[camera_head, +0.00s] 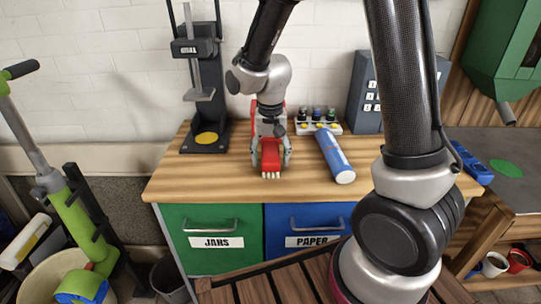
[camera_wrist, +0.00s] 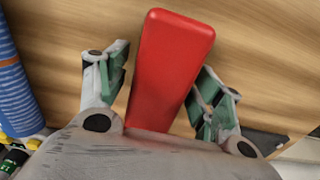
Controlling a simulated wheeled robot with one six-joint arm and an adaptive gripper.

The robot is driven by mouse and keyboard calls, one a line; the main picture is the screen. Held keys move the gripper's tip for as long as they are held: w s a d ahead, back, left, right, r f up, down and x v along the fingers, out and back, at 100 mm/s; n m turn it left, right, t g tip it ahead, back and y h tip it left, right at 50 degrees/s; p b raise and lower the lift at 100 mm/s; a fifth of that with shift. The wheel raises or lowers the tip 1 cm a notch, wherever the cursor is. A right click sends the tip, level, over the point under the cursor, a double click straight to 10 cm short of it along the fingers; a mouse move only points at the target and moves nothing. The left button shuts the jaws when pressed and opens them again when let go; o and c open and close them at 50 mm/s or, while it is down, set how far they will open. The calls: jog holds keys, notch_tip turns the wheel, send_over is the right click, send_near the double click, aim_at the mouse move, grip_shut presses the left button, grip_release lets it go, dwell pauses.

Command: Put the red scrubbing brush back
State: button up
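The red scrubbing brush (camera_head: 270,158) is on the wooden counter, its pale bristles towards the front edge. In the wrist view the brush's smooth red body (camera_wrist: 170,65) lies between the fingers, its near end hidden by my gripper's housing. My gripper (camera_head: 272,150) points down over the brush, a finger on each side. In the wrist view my gripper (camera_wrist: 163,85) is open, with narrow gaps between the green pads and the red sides. More red shows behind my gripper in the head view; I cannot tell what it belongs to.
A blue roll (camera_head: 335,155) lies right of the brush. A black stand (camera_head: 205,100) with a yellow disc is at left. JARS (camera_head: 212,242) and PAPER (camera_head: 307,240) drawers are below. The front-left counter is clear.

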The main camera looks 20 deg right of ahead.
aim_at(271, 151)
notch_tip(271, 151, up, 12)
jog(key=s+d+r+n+t, duration=0.1)
jog(key=s+d+r+t, duration=0.1)
jog(key=s+d+r, duration=0.2)
jog(key=s+d+r+n+t, duration=0.2)
jog(key=s+d+r, duration=0.2)
jog(key=s+d, duration=0.6)
jog(key=s, duration=0.5)
jog(key=shift+d+r+n, duration=0.15)
jog(key=shift+d+n, duration=0.15)
jog(key=shift+d, duration=0.1)
dwell(0.5)
